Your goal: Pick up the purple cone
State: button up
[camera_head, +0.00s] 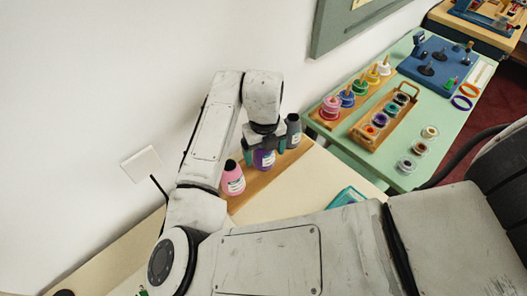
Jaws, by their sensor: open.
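The purple cone (265,161), a thread-cone shape with a pale label, stands upright on a wooden strip (258,185) near the wall. Its top is hidden behind my gripper (264,151). My gripper is open and comes down over the cone, with one teal finger at its left and one at its right. I cannot tell whether the fingers touch it. A pink cone (233,181) stands just left of it and a dark grey cone (294,133) just right, close to the right finger.
A green table (432,118) at the right holds a rack of coloured spools (345,98), a wooden caddy (384,119) and a blue board (437,66). A teal item (346,197) lies on the cream counter (310,178). My arm hides much of the foreground.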

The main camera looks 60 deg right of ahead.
jog(key=shift+c, duration=0.5)
jog(key=c, duration=1.1)
